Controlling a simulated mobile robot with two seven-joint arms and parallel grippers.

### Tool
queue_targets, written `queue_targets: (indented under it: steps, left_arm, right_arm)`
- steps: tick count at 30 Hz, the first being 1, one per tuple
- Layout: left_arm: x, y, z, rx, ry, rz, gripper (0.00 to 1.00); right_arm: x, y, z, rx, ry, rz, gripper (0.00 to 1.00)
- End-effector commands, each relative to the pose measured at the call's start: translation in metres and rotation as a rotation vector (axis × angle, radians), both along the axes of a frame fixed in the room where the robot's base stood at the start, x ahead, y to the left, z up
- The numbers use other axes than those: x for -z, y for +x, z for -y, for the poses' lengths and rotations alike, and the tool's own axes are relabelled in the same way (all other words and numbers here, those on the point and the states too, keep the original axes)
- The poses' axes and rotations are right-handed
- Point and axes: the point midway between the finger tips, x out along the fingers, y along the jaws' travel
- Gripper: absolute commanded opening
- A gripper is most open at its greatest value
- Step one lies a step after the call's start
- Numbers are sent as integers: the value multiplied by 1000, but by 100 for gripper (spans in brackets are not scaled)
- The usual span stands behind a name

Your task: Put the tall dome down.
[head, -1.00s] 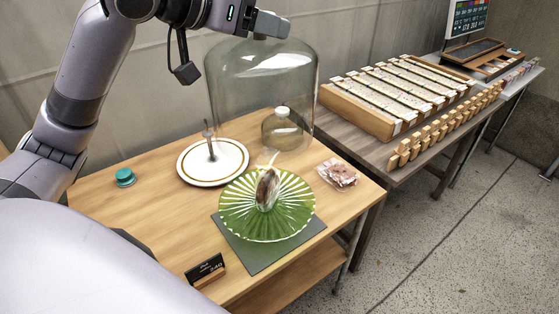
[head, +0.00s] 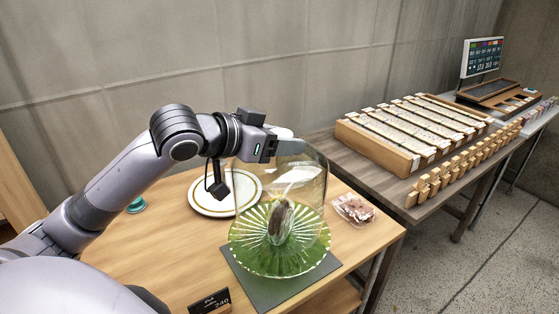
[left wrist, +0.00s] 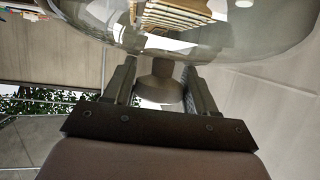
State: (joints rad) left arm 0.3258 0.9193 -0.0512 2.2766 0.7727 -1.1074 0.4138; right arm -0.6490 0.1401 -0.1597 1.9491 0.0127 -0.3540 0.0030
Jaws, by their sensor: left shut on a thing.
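The tall clear glass dome (head: 318,195) stands upright around the item on the green striped plate (head: 252,258). The dome's lower edge is faint, and I cannot tell whether it touches the plate. My left gripper (head: 290,146) is above the dome, shut on its top knob. In the left wrist view the knob (left wrist: 160,88) is between the fingers of the gripper (left wrist: 163,92), with the glass dome (left wrist: 230,42) beyond it. A brown, pointed item (head: 281,222) shows through the glass. My right gripper is not in view.
A white plate (head: 212,209) is left of the green plate, partly behind my arm. A pink packet (head: 354,209) lies close on the right. A price sign (head: 208,302) stands in front, on the wooden table (head: 170,262). Wooden trays (head: 420,125) fill the neighbouring table.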

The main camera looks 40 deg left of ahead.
Motion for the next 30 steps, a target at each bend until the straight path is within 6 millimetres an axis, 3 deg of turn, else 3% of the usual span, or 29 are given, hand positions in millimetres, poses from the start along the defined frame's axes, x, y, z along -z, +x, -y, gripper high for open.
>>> queue_targets:
  steps: [9,22,23,24,30]
  left_arm:
    - [36,0,0,-1,-1,1,15]
    - [41,0,0,-1,0,2,15]
    - [41,0,0,-1,0,0,66]
    - [41,0,0,-1,0,0,79]
    - [41,0,0,0,0,0,82]
  right_arm:
    - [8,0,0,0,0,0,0]
    - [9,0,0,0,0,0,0]
    - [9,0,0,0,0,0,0]
    - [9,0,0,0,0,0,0]
    - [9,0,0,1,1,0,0]
